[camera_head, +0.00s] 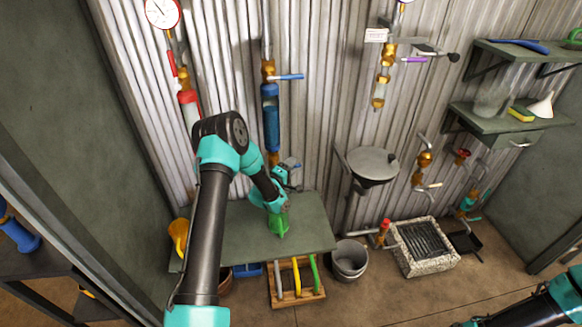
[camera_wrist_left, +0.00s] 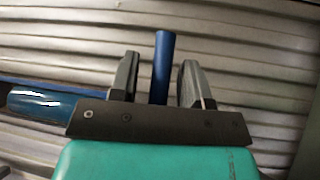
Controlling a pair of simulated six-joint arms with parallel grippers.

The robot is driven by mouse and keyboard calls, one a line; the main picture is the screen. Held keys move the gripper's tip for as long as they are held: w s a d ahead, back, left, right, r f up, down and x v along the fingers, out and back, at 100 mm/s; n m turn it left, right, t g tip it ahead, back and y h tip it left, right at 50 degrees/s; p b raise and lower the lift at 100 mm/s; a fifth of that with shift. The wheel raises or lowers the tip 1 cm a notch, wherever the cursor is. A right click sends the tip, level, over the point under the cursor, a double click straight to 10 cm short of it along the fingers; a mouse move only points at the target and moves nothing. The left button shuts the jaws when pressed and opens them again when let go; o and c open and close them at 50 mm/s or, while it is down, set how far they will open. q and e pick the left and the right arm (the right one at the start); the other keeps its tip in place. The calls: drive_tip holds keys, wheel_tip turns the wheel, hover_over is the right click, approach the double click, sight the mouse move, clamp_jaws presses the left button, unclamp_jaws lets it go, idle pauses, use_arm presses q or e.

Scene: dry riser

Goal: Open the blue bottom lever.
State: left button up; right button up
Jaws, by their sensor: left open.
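The blue bottom lever (camera_head: 294,165) is on the pipe just below the blue cylinder (camera_head: 271,118), mostly hidden by my left gripper. In the left wrist view the blue lever (camera_wrist_left: 162,66) stands between the two open fingers, with a visible gap to the right finger and a smaller one to the left. My left gripper (camera_head: 287,176) is open at the lever; it also shows in the left wrist view (camera_wrist_left: 160,85). The blue cylinder lies at the left of that view (camera_wrist_left: 40,103). My right gripper is out of view; only part of that arm shows at the bottom right.
A second blue lever (camera_head: 288,77) is above the cylinder. A green table (camera_head: 310,235) stands below, with a green object (camera_head: 278,223) on it. A round basin (camera_head: 373,165) and a grey bucket (camera_head: 350,260) are to the right. Corrugated wall lies close behind.

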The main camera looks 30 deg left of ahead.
use_arm(q)
drive_tip(key=shift+c, duration=0.4)
clamp_jaws()
drive_tip(key=shift+d, duration=0.1)
